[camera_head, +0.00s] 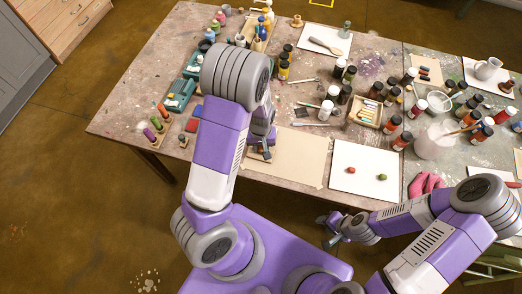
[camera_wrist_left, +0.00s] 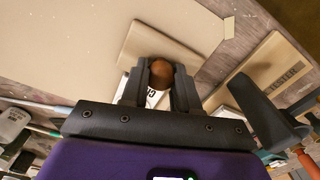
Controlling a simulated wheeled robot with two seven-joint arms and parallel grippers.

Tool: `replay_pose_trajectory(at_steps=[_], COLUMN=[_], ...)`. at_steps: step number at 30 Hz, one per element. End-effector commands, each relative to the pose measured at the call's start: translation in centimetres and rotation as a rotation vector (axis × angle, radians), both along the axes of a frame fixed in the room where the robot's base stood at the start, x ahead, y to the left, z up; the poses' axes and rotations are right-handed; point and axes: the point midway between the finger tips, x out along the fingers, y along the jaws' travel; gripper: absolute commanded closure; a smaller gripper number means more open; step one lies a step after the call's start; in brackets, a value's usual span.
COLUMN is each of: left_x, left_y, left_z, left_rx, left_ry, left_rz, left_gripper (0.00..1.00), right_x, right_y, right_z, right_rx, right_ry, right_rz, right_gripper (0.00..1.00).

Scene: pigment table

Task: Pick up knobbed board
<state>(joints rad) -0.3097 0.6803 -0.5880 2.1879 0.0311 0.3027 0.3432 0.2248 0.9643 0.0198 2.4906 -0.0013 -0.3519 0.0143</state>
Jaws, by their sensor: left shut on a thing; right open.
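The knobbed board (camera_wrist_left: 147,45) is a small flat tan wooden piece with a round brown knob (camera_wrist_left: 162,72), seen in the left wrist view. My left gripper (camera_wrist_left: 157,80) is shut on the knob, with one finger on each side of it. In the head view my left gripper (camera_head: 264,148) points down at the table's near side, and my arm hides most of the board there. My right gripper (camera_head: 326,230) is open and empty, low beyond the table's near edge.
Tan paper (camera_head: 298,160) lies right of my left gripper; a white sheet (camera_head: 366,172) with a red and a green ball lies farther right. Several paint bottles (camera_head: 345,95) stand behind. Another wooden piece (camera_wrist_left: 258,72) lies close by in the wrist view.

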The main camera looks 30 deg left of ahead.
Motion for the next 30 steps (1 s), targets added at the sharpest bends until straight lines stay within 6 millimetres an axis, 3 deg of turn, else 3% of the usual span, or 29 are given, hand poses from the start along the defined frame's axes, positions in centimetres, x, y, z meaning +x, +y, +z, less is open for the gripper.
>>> replay_pose_trajectory(at_steps=[7,18,23,30], left_x=[0.1,0.1,0.0,0.0], left_y=[-0.1,-0.1,-0.1,0.0], left_z=[1.6,8.7,9.9,10.0], left_rx=[-0.001,-0.002,-0.002,-0.002], left_ry=[-0.003,-0.002,0.0,0.001], left_rz=[-0.001,-0.002,0.0,0.0], left_gripper=[1.0,1.0,1.0,1.0], right_x=[0.0,0.0,0.0,0.0], right_y=[0.0,0.0,0.0,0.0], right_z=[0.6,3.1,3.5,3.4], right_rx=[0.0,0.0,0.0,0.0], right_ry=[0.0,0.0,0.0,0.0], right_rz=[0.0,0.0,0.0,0.0], right_gripper=[0.57,0.57,0.57,0.57])
